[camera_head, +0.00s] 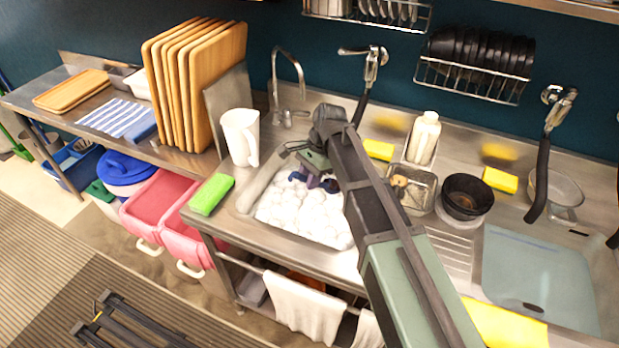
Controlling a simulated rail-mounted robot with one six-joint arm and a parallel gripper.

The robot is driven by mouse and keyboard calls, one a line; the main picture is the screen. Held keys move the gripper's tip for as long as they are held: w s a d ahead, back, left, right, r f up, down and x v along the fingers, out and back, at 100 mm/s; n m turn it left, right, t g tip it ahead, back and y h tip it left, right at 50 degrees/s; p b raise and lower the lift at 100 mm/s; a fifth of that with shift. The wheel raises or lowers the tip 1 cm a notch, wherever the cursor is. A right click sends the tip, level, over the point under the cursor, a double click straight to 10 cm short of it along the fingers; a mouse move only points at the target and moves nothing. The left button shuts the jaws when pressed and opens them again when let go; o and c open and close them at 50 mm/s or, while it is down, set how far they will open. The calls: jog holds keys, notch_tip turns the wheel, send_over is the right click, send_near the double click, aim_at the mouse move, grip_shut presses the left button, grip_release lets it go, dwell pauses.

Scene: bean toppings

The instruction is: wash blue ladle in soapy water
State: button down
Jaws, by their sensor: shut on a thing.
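The left sink (247,199) is filled with white foam (290,215). My gripper (316,181) is low over the back part of this sink, at the foam. It is shut on the blue ladle (297,176), which shows only as small dark blue parts beside the fingers. The rest of the ladle is hidden by the foam or by my gripper, so I cannot tell how deep it sits. My arm crosses in front of the sink's right side.
A green sponge (211,194) lies left of the sink, and a white pitcher (241,136) stands behind it. A faucet (288,85) rises at the back. A bottle (424,138), a black bowl (466,197) and yellow sponges (500,180) stand to the right.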

notch_tip(320, 180, down, 19)
jog(key=b, duration=1.7)
jog(key=shift+b, duration=0.3)
jog(key=shift+d+r, duration=0.1)
jog(key=shift+s+d, duration=0.2)
jog(key=shift+d, duration=0.3)
jog(key=shift+s+d, duration=0.15)
jog(key=shift+d, duration=0.35)
dwell(1.8)
